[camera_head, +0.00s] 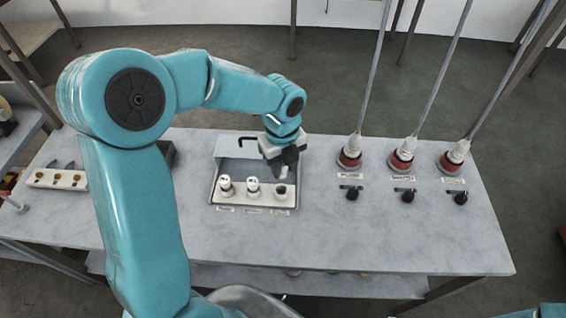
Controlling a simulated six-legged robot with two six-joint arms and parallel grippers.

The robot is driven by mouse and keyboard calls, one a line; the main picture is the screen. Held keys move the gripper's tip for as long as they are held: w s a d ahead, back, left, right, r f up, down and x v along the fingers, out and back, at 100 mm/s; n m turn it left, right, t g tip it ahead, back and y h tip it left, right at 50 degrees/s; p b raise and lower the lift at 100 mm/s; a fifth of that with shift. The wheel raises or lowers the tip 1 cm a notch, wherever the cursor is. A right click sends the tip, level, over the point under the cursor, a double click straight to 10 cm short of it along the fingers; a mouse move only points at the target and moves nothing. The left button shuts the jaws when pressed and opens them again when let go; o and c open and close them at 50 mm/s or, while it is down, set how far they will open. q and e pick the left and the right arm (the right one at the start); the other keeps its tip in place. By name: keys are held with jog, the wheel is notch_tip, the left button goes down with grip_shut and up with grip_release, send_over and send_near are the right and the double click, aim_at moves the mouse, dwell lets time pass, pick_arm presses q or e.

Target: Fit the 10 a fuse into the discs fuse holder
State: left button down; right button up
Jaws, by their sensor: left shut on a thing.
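My left gripper (289,161) reaches over the table from the left and points down, just above and behind the right-hand holder. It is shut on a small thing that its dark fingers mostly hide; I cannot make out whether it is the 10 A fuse. Below it is a recessed box (212,192) with a row of three fuse holders. The left holder (225,185) and middle holder (253,187) have white tops. The right holder (281,192) shows a dark top. Labels sit under them, too small to read. My right gripper is out of view.
The table's front right is clear.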

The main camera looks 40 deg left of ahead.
aim_at(282, 177)
pick_arm(q)
jog(key=shift+a+f+m, duration=0.15)
jog(key=shift+a+m, duration=0.1)
jog(key=shift+m, duration=0.25)
jog(key=shift+s+d, duration=0.1)
jog(key=shift+s, duration=0.1)
jog(key=shift+w, duration=0.15)
jog(key=shift+f+b, duration=0.6)
jog(key=shift+f, duration=0.3)
notch_tip(282, 177, down, 2)
jog(key=shift+f+b, duration=0.25)
jog(key=shift+b, duration=0.65)
jog(key=shift+f, duration=0.3)
